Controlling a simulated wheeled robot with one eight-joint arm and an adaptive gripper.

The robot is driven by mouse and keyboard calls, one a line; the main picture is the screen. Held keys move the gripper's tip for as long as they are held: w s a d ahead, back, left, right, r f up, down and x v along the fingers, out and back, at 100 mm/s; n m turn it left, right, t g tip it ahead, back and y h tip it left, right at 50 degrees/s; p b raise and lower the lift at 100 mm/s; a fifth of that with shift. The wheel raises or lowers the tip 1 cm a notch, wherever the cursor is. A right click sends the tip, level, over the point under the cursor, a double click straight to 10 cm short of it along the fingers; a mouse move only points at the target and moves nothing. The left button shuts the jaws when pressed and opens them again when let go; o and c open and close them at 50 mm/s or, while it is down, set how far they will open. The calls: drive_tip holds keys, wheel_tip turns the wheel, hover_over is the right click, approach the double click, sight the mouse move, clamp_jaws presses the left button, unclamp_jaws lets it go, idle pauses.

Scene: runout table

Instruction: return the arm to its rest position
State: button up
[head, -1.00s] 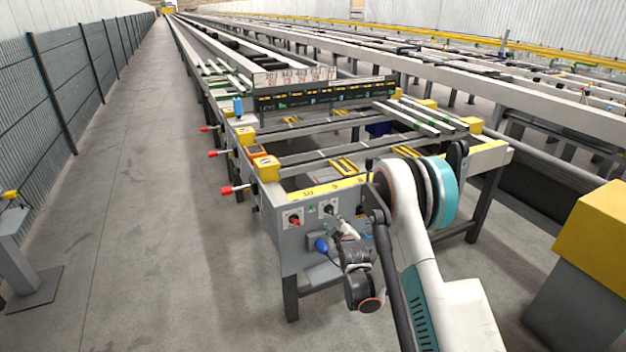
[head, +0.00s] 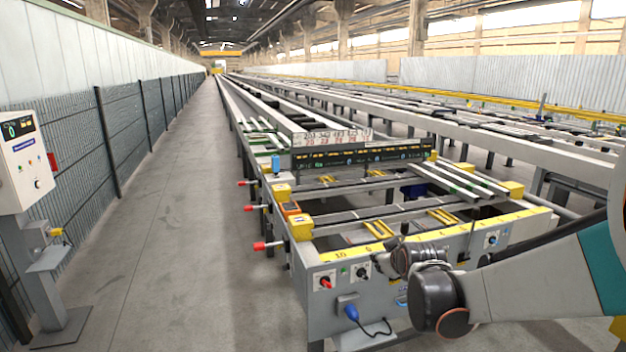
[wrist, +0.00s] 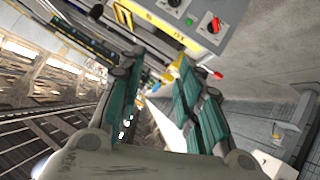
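My arm (head: 540,280) reaches in from the right edge of the head view, its wrist low in front of the runout table's (head: 325,309) near end. My gripper (head: 398,256) shows there small and dark, pointing away toward the table; its fingers are hard to make out. In the wrist view my gripper (wrist: 158,72) has its two teal-padded fingers well apart, with nothing between them but background. The table's end panel with its knobs also shows at the top of the wrist view (wrist: 180,22). I cannot tell the exact clearance between gripper and panel.
The end panel carries a red switch (head: 325,283) and a blue plug (head: 351,312) with a cable. Red-tipped handles stick out on the table's left side. A control box (head: 25,165) on a stand is at far left. The grey aisle floor (head: 170,250) is clear.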

drive_tip(key=s+r+m+g, duration=0.1)
drive_tip(key=s+r, duration=0.2)
drive_tip(key=s, duration=0.5)
drive_tip(key=s+r+m+g, duration=0.1)
drive_tip(key=s+r, duration=0.1)
drive_tip(key=s, duration=0.7)
drive_tip(key=s+f+m+g, duration=0.2)
drive_tip(key=s+m, duration=0.1)
drive_tip(key=s, duration=1.5)
drive_tip(key=shift+d+f, duration=0.3)
drive_tip(key=shift+d, duration=0.15)
